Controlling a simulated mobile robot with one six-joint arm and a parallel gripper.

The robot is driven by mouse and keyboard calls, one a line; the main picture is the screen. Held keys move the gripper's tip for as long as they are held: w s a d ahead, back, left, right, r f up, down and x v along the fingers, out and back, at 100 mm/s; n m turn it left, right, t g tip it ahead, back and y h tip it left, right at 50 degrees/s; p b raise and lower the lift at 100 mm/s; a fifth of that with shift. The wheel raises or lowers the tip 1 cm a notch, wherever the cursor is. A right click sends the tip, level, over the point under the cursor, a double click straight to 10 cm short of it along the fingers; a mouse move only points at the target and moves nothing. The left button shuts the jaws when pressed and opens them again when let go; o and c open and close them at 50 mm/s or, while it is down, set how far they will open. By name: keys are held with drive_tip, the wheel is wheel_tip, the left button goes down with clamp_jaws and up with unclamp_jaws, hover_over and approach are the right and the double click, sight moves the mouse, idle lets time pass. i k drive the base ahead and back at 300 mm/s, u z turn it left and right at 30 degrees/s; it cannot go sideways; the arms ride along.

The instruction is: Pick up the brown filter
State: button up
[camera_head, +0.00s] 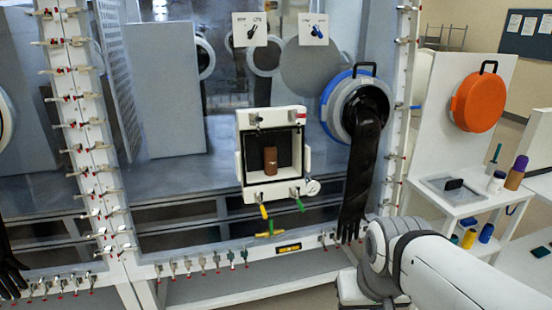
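A brown cylinder that looks like the brown filter (270,160) stands upright inside a small square white-framed hatch (242,190) in the glovebox front. The hatch is open and its inside is dark. My arm comes in from the lower right, a white link reaching toward the bottom middle. My gripper does not show in this view, so its state is hidden.
A black glove (364,170) hangs from a blue-ringed port right of the hatch. Yellow and green handles (299,202) stick out below the hatch. A white side table (465,207) at right holds bottles. An orange port cover (478,102) is behind it.

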sight(270, 154)
drive_tip(key=u, duration=0.05)
drive_tip(key=i, duration=1)
drive_tip(key=z, duration=0.05)
